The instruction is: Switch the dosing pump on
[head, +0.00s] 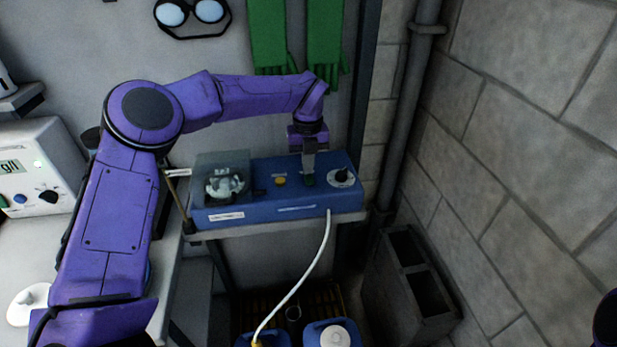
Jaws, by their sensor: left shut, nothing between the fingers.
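The dosing pump (262,216) is a blue box on a small shelf. A clear cover (222,170) sits over a pale round part at its left end. Its top has an amber button or lamp (280,181), a dark green button (309,181) and a black knob (342,176) on a pale dial. My left gripper (308,171) is shut and empty, pointing down with its tips at the green button and partly hiding it. I cannot tell whether they touch or press it. My right gripper is not in view.
A white tube (300,280) runs from the pump down to blue containers (333,335). A grey meter (35,170) stands at the left. Goggles (190,14) and green gloves (268,38) hang behind. A pipe (408,110) and block wall (520,150) bound the right.

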